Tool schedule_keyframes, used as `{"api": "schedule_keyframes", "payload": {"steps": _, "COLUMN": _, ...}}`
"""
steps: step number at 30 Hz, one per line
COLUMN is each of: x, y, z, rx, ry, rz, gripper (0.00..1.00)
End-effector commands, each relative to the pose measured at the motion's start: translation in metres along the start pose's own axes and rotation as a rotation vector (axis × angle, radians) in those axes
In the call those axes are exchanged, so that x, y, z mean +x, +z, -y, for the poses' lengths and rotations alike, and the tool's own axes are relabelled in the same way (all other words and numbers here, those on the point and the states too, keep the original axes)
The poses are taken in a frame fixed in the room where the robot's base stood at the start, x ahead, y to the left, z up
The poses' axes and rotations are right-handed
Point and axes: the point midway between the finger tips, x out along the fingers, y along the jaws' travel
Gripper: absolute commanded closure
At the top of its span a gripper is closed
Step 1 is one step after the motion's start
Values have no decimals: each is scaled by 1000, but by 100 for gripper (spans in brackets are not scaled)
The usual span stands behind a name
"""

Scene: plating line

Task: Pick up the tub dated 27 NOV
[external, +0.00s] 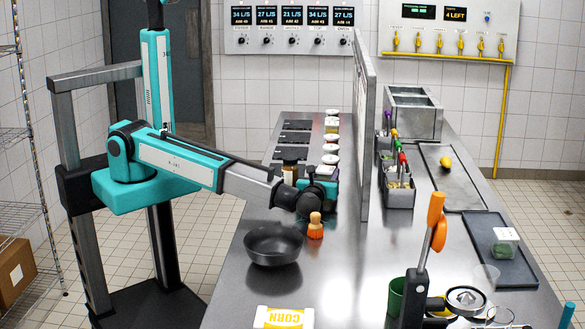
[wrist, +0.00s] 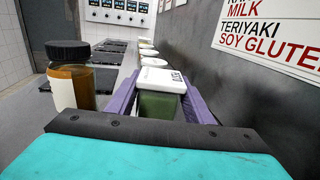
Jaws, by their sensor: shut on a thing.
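In the wrist view a tub (wrist: 158,104) with a white lid and green contents sits between the purple fingers of my gripper (wrist: 160,98). The fingers are shut on it, one on each side. The dark print on its lid is too small and slanted to read, so I cannot confirm the date. In the external view my gripper (external: 318,187) is low over the far left part of the steel counter, beside the upright divider panel. The tub is mostly hidden there by my wrist. I cannot tell whether it touches the counter.
A dark-lidded amber jar (wrist: 72,78) stands close to the left of my gripper. The divider panel (external: 363,130) rises on the right. More white lids (wrist: 147,52) line up beyond. An orange bottle (external: 315,230) and a dark bowl (external: 273,243) stand nearer the camera.

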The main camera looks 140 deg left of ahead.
Motion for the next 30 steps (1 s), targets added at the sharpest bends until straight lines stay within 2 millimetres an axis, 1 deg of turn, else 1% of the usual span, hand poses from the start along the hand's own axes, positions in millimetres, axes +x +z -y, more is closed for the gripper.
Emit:
{"api": "schedule_keyframes", "payload": {"steps": 8, "x": 0, "y": 19, "z": 0, "rx": -2, "ry": 0, "rz": 1, "gripper": 80}}
{"api": "schedule_keyframes", "payload": {"steps": 18, "x": 0, "y": 63, "z": 0, "rx": -3, "ry": 0, "rz": 1, "gripper": 80}}
{"api": "schedule_keyframes", "payload": {"steps": 24, "x": 0, "y": 85, "z": 0, "rx": -2, "ry": 0, "rz": 1, "gripper": 80}}
{"api": "schedule_keyframes", "payload": {"steps": 30, "x": 0, "y": 97, "z": 0, "rx": -1, "ry": 0, "rz": 1, "gripper": 80}}
